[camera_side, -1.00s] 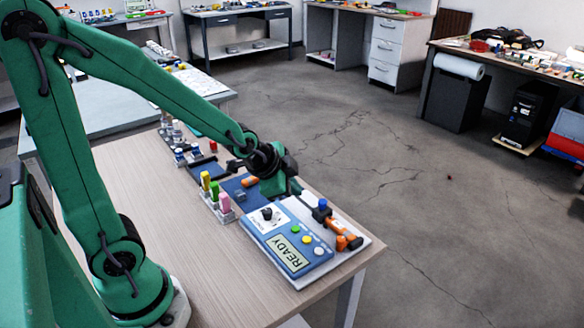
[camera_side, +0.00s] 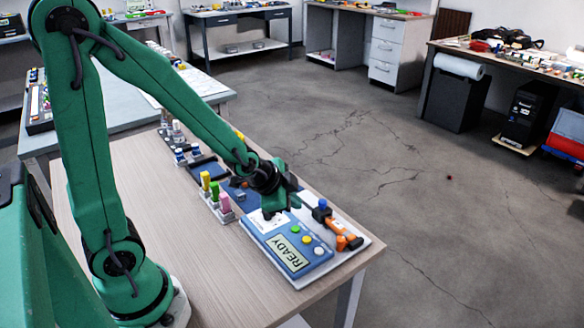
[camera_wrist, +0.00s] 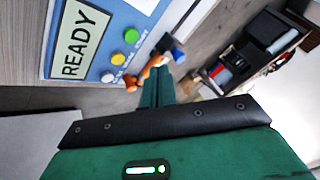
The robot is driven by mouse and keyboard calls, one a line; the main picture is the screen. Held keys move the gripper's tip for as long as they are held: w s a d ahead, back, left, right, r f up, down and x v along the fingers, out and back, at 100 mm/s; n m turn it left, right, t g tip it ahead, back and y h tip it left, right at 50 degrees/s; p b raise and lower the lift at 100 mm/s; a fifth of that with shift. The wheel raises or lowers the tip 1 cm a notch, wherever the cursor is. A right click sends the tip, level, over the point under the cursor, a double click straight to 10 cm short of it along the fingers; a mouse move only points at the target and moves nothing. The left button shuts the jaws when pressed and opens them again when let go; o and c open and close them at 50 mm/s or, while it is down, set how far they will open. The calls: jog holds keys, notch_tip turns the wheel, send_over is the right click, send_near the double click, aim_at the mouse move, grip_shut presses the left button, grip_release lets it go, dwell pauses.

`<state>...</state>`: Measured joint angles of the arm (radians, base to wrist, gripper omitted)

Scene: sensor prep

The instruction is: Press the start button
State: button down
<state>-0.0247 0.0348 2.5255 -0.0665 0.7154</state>
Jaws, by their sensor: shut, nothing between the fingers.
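The blue and white control panel (camera_side: 262,237) lies near the table's front right corner, its display (camera_side: 288,256) reading READY. It has a green button (camera_side: 295,229), a yellow button (camera_side: 306,239) and a white button (camera_side: 318,251). The wrist view shows the green button (camera_wrist: 131,36), yellow button (camera_wrist: 117,58), white button (camera_wrist: 107,77) and display (camera_wrist: 78,44). Small labels beside the buttons are too blurred to read surely. My gripper (camera_side: 274,206) is shut and empty, over the panel's far left part, left of the green button. Its green fingers (camera_wrist: 158,86) are together. It partly hides the knob area.
An orange clamp-like part (camera_side: 335,228) with a blue top (camera_side: 322,203) stands along the panel's far right side. Yellow, green and pink pegs (camera_side: 214,192) stand left of the panel. The table's near middle (camera_side: 190,260) is clear.

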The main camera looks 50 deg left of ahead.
aim_at(293, 229)
jog(key=shift+f, duration=2.4)
jog(key=shift+a+f, duration=0.1)
jog(key=shift+f, duration=0.7)
dwell(1.5)
jog(key=shift+r, duration=0.8)
jog(key=shift+r, duration=2.5)
jog(key=shift+r, duration=0.1)
